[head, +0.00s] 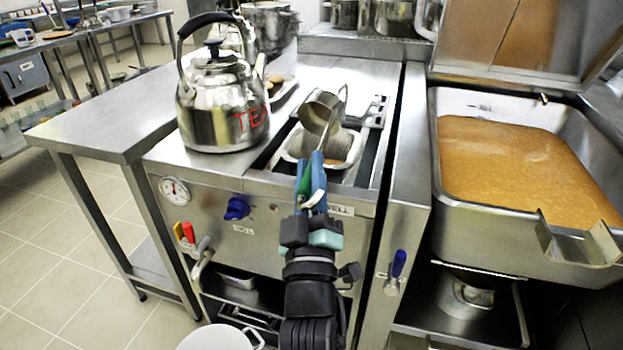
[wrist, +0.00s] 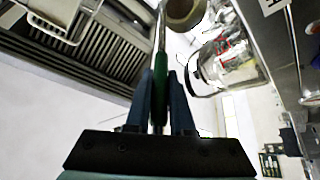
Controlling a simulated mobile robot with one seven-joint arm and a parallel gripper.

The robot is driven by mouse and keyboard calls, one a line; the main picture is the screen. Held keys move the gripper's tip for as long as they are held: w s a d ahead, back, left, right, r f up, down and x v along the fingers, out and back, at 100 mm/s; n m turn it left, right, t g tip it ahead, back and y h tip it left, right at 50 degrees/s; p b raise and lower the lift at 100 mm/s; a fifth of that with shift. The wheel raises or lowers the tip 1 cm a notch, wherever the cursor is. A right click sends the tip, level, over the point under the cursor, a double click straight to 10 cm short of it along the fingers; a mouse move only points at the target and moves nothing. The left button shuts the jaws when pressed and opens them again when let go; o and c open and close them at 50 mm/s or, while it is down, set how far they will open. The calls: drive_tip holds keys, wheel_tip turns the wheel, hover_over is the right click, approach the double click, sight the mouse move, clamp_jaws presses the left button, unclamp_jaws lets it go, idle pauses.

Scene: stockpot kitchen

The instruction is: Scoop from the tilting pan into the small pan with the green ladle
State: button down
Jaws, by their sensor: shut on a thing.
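My gripper (head: 312,178) is shut on the green ladle's handle (head: 303,180). In the wrist view the green handle (wrist: 160,90) stands between my two fingers (wrist: 162,100). A tilted metal ladle bowl (head: 318,108) shows above the small pan (head: 352,158), which sits in the counter opening. A grey metal shape below the bowl hides much of the pan. A little orange-brown food shows inside the pan. The tilting pan (head: 480,215) at the right holds plenty of orange-brown soup (head: 520,170). I cannot tell whether the ladle bowl holds anything.
A large steel kettle (head: 222,112) with red letters stands left of the small pan; it also shows in the wrist view (wrist: 228,65). Several pots (head: 385,15) stand behind. The tilting pan's raised lid (head: 525,40) is behind it. A white pot (head: 215,338) is low in front.

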drive_tip(key=shift+s+a+f+n+t+y+b, duration=0.1)
drive_tip(key=shift+s+f+n+t+y+b, duration=0.15)
drive_tip(key=shift+f+b, duration=0.7)
drive_tip(key=shift+s+a+f+n+t+y+b, duration=0.15)
drive_tip(key=shift+f+n+t+b, duration=0.15)
drive_tip(key=shift+b, duration=1.25)
drive_tip(key=shift+d+r, duration=0.1)
drive_tip(key=shift+r, duration=0.05)
idle(0.6)
